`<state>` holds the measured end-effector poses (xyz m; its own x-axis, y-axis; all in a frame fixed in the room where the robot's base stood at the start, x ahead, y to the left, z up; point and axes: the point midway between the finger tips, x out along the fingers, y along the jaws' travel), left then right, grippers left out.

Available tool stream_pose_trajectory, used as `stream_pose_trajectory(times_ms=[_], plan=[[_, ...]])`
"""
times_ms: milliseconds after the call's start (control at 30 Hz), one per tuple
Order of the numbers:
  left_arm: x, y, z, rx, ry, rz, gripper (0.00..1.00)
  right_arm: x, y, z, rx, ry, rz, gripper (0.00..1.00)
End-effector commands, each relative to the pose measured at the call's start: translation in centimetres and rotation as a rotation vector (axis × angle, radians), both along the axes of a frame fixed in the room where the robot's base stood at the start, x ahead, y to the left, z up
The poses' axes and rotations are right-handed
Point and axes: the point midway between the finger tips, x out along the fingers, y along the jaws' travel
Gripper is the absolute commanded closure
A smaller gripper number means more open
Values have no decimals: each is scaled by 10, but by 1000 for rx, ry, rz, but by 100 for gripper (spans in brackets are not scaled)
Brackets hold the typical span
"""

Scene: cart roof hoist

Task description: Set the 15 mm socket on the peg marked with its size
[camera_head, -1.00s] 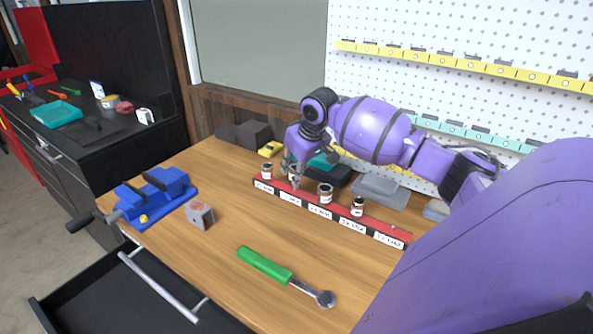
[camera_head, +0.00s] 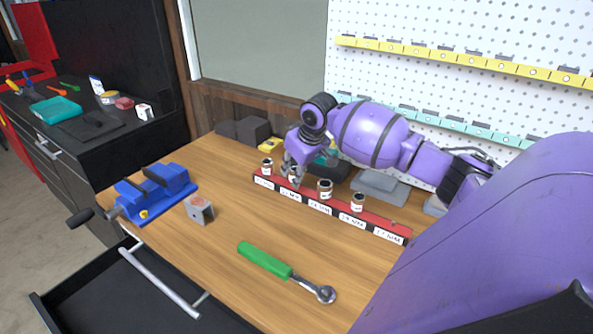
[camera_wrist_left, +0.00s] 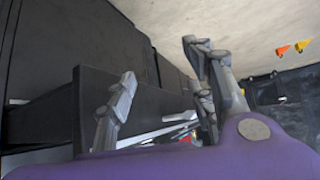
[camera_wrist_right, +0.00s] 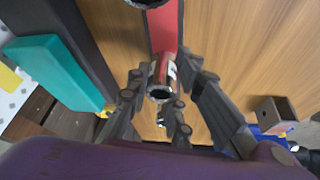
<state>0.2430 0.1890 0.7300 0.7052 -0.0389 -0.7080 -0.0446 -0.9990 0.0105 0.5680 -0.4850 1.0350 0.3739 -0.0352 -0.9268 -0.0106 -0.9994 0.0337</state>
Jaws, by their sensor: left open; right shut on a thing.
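A red rail (camera_head: 341,212) with white size labels along its front runs across the bench; the labels are too small to read. My right gripper (camera_head: 293,178) is at the rail's second place from the left, its fingers shut around a dark-ended socket (camera_wrist_right: 160,91) with a white label band. I cannot tell whether this socket is seated or lifted. Other sockets stand upright on the rail: one at the left end (camera_head: 267,166), two to the right (camera_head: 325,189) (camera_head: 358,202). The right-end place has no socket. My left gripper (camera_wrist_left: 160,95) is open and empty, away from the bench top.
A green-handled ratchet (camera_head: 286,273) lies in front of the rail. A blue vise (camera_head: 155,192) and a grey block (camera_head: 199,209) are at left. Dark and grey boxes (camera_head: 380,187) stand behind the rail, before the pegboard. An open drawer (camera_head: 130,290) juts out below.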

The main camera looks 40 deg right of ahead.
Motion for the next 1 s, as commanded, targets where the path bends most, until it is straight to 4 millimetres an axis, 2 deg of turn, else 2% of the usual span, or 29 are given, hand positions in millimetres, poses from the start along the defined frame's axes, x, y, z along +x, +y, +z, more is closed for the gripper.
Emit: stream_pose_trajectory(times_ms=[300,333,500,833,1000], plan=[[0,0,0,0,0,0,51,0,0,-8,0,0,0,100],[0,0,0,0,0,0,51,0,0,-7,0,0,0,77],[0,0,0,0,0,0,51,0,0,-7,0,0,0,58],[0,0,0,-3,-1,4,51,-1,0,-5,0,0,0,58],[0,0,0,-1,-1,3,51,-9,0,16,-2,-2,0,58]])
